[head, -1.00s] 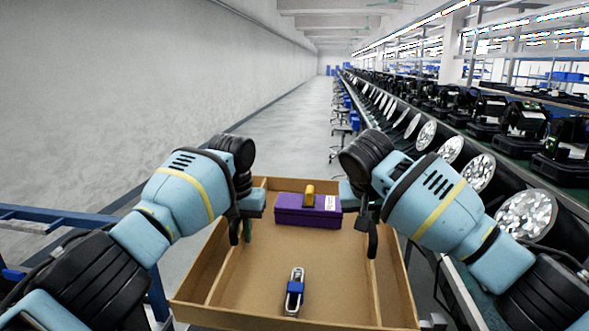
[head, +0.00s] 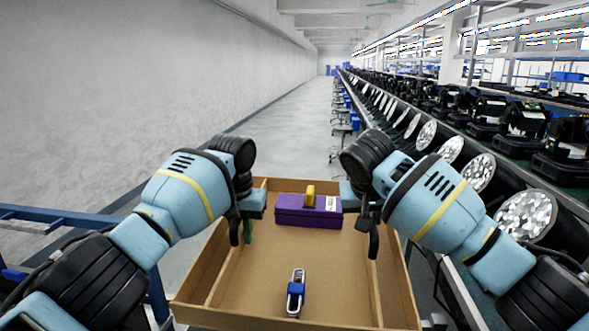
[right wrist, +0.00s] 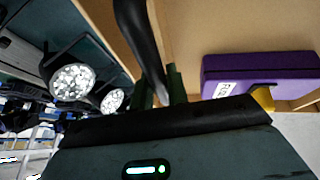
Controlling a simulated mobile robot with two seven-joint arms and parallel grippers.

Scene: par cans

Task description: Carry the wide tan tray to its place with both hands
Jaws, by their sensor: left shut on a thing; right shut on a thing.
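The wide tan tray (head: 260,272) is held in front of me in the head view, with low walls and inner dividers. My left gripper (head: 246,234) is shut on the tray at its left side. My right gripper (head: 366,228) is shut on the tray at its right side. In the right wrist view the right gripper's fingers (right wrist: 162,88) meet a tan divider or wall of the tray (right wrist: 215,25). A purple box (head: 290,211) with a yellow top piece lies at the tray's far end. A blue and silver padlock-like object (head: 296,290) lies near its front.
A long line of round silver lamps (head: 525,215) and black fixtures (head: 520,125) runs along the right. A blue rail frame (head: 60,215) stands at the left. Stools (head: 341,130) stand farther down the aisle. The grey floor (head: 285,130) ahead is clear.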

